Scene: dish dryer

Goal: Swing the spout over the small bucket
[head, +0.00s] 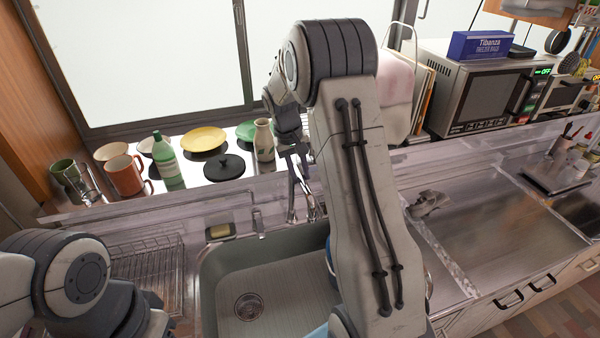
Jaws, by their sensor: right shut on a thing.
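The metal faucet with its spout (292,205) stands at the back edge of the sink (265,285). My right arm comes down the middle of the head view and hides part of the faucet. My right gripper (298,162) is at the top of the faucet, shut on what looks like the spout. A blue-edged bucket (330,262) shows only as a sliver beside my right arm, at the right side of the sink; the arm hides most of it. My left arm is at the lower left, and its gripper is out of view.
On the sill behind stand a green bottle (167,162), a pale bottle (264,142), a black lid (224,168), plates and mugs. A wire rack (147,262) lies left of the sink. A microwave (480,90) stands at right; the metal counter (500,225) below it is mostly clear.

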